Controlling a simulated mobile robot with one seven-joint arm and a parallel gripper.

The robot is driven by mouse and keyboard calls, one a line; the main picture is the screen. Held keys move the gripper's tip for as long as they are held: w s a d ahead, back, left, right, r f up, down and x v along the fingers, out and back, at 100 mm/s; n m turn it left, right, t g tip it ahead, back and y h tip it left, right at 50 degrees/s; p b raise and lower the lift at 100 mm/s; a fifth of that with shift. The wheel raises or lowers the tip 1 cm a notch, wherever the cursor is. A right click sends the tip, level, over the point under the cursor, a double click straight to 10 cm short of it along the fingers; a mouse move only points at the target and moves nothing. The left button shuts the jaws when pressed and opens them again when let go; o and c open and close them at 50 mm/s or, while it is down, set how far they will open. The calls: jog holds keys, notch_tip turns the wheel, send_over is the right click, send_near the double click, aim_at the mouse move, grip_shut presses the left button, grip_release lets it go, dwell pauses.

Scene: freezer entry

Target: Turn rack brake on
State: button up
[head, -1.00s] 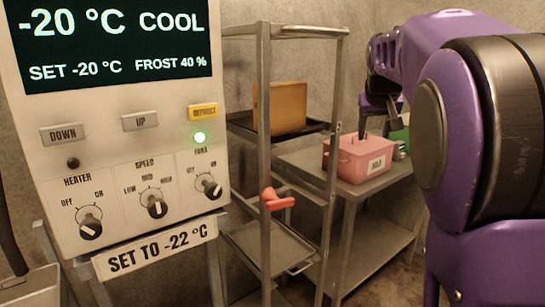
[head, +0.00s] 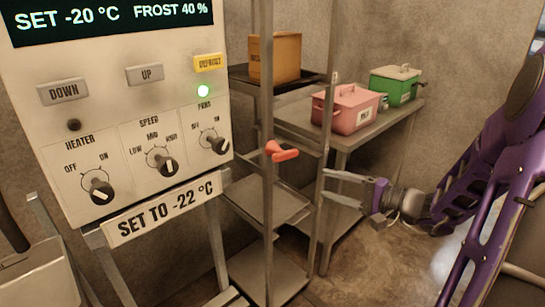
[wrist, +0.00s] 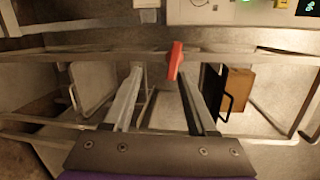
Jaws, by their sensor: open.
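The rack (head: 268,200) is a grey metal frame with shelves, right of the control panel. Its brake handle (head: 282,151) is a small red lever on the near post, pointing right. In the wrist view the red handle (wrist: 175,60) stands ahead of the fingertips, nearer the right finger. My gripper (head: 326,183) is open and empty, its fingers pointing left toward the rack in the head view, to the right of and a little below the handle. I see no contact with the handle.
The control panel (head: 130,120) stands at left on a metal stand. A brown box (head: 275,58) sits on the rack's upper shelf. Behind, a metal table (head: 365,130) holds a pink container (head: 345,110) and a green container (head: 395,85). Floor at lower right is clear.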

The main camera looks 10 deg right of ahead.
aim_at(288, 156)
jog(key=w+a+t, duration=0.1)
jog(key=w+a, duration=0.2)
jog(key=w, duration=0.1)
jog(key=w+a+m+t, duration=0.1)
jog(key=w+a, duration=0.2)
jog(key=w, duration=0.2)
jog(key=w+a+r+m+t+h, duration=0.1)
jog(key=w+a, duration=0.2)
jog(key=w, duration=0.1)
jog(key=shift+w+b, duration=0.3)
jog(key=shift+b, duration=0.1)
grip_shut()
